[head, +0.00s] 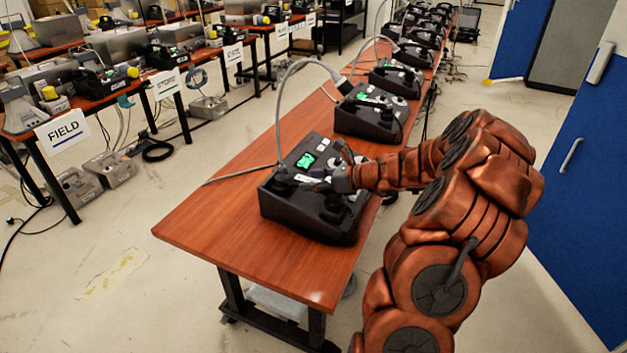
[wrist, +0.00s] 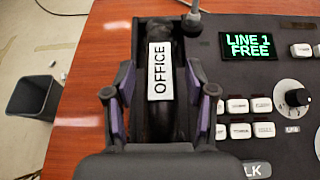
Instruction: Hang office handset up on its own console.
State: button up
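The office handset (wrist: 180,120) is black, with a white OFFICE label, and lies lengthwise in the wrist view at the left side of a dark console (wrist: 295,150). My gripper (wrist: 161,90) has its purple-padded fingers apart, one on each side of the handset's handle; a dark gap shows by the left finger. In the head view my gripper (head: 335,180) is low over the nearest console (head: 310,226) on the table. The console's green screen reads LINE 1 FREE. The handset's underside and whether it sits in a cradle are hidden.
More consoles, such as the one behind (head: 375,122), stand in a row along the wooden table (head: 205,215). A bent gooseneck (head: 283,90) rises beside the nearest console. Side tables at left carry FIELD (head: 62,131), STORE and CREW signs. A dark bin (wrist: 33,97) stands on the floor.

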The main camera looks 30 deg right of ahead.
dwell(0.3)
jog(key=shift+r, duration=0.2)
jog(key=b+v, duration=0.1)
jog(key=v, duration=1.1)
jog(key=s+a+n+g, duration=0.3)
jog(key=a+n, duration=0.2)
jog(key=a, duration=0.4)
jog(key=s+a+n+g+y, duration=0.1)
jog(key=s+a+n+g, duration=0.3)
jog(key=a, duration=0.6)
jog(key=s+a+n+g, duration=0.1)
jog(key=a+n+g, duration=0.1)
jog(key=a+n, duration=0.55)
jog(key=s+a+n+g+h, duration=0.1)
jog(key=s+n+h, duration=0.1)
jog(key=s+n, duration=0.2)
jog(key=s+a+f+n+g+h, duration=0.1)
jog(key=s+n+g+h, duration=0.1)
jog(key=s+n, duration=0.3)
jog(key=s+a+f+n+g+h, duration=0.1)
jog(key=s+n+h, duration=0.3)
jog(key=s, duration=0.7)
jog(key=shift+s+a+f, duration=0.2)
jog(key=shift+s+f, duration=0.05)
jog(key=shift+r, duration=0.1)
